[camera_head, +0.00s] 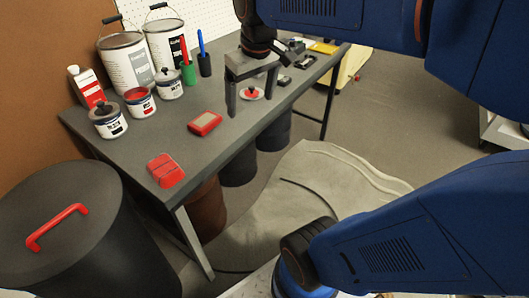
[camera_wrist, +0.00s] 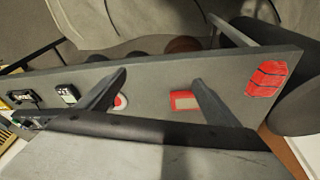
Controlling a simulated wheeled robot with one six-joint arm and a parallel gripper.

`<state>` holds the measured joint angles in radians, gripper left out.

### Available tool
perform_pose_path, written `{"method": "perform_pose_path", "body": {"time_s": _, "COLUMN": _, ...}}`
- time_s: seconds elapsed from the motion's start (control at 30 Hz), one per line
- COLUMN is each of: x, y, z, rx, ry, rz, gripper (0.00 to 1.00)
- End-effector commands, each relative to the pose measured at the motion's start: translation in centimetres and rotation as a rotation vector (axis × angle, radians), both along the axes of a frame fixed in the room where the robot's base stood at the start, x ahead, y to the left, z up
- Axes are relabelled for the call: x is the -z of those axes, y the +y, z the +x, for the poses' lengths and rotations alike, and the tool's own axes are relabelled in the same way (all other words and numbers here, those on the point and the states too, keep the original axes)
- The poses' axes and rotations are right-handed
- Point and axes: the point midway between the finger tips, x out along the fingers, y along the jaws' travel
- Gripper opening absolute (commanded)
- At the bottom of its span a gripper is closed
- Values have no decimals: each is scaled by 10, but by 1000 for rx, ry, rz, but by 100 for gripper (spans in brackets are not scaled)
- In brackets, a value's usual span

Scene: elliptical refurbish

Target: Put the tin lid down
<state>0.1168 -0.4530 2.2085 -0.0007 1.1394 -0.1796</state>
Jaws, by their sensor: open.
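The tin lid (camera_head: 252,94), a small pale disc with a red centre, lies on the grey workbench (camera_head: 215,155). My gripper (camera_head: 251,106) is open above the bench; in the head view the lid shows between its two fingers. In the wrist view the lid (camera_wrist: 121,101) shows beside the left finger, which partly covers it. Nothing is between the fingertips (camera_wrist: 160,76). A small open tin with red paint (camera_head: 139,101) stands at the bench's back left, between two small tins with dark tops (camera_head: 108,121) and (camera_head: 170,84).
A red-and-grey block (camera_head: 205,123) and a red item (camera_head: 165,171) lie nearer the front. A black bin (camera_head: 75,230) stands left; small dark items (camera_head: 304,60) lie far right.

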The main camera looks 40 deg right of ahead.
Motion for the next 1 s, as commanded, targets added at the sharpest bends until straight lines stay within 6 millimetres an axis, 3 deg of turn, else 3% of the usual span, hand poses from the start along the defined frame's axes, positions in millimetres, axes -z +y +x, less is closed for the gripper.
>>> {"method": "perform_pose_path", "body": {"time_s": 0.2, "x": 34, "y": 23, "z": -60, "rx": 20, "ry": -83, "rz": 16, "gripper": 85}}
{"method": "perform_pose_path", "body": {"time_s": 0.4, "x": 66, "y": 36, "z": -99, "rx": 38, "ry": -142, "rz": 36, "gripper": 85}}
{"method": "perform_pose_path", "body": {"time_s": 0.6, "x": 82, "y": 40, "z": -116, "rx": 49, "ry": -169, "rz": 47, "gripper": 85}}
{"method": "perform_pose_path", "body": {"time_s": 1.0, "x": 84, "y": 40, "z": -117, "rx": 51, "ry": -170, "rz": 48, "gripper": 85}}
